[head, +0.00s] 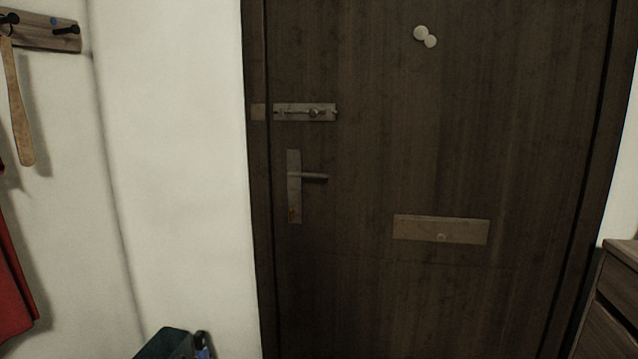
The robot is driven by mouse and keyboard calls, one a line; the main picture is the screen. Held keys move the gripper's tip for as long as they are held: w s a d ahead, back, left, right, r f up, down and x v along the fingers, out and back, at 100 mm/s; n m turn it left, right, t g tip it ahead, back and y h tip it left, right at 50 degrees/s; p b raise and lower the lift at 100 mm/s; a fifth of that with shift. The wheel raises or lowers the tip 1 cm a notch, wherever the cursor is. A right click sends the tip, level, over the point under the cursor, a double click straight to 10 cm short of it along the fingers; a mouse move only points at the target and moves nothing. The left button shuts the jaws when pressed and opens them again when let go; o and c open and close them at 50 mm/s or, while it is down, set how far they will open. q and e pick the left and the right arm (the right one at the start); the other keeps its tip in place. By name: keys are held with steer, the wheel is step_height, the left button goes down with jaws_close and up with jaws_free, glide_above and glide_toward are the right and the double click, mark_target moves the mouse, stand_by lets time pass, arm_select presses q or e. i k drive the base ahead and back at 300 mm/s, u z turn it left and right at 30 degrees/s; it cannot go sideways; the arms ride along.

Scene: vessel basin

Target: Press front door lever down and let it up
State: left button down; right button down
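The front door (380,280) is dark brown wood and looks shut in its frame. Its lever (315,176) is a short grey metal bar that points right and lies about level. It sits on a tall narrow metal backplate (294,205) near the door's left edge. Nothing touches the lever. Neither of my grippers shows in the head view.
A slide bolt (305,112) sits above the lever, and a letter plate (441,230) lower right. A hook rail (45,32) and red cloth (12,275) hang at left. A dark box-like thing (165,345) stands at the bottom, drawers (615,300) at right.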

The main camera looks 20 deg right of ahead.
mark_target(292, 173)
steer(key=u, duration=0.25)
steer(key=i, duration=1.25)
steer(key=z, duration=0.2)
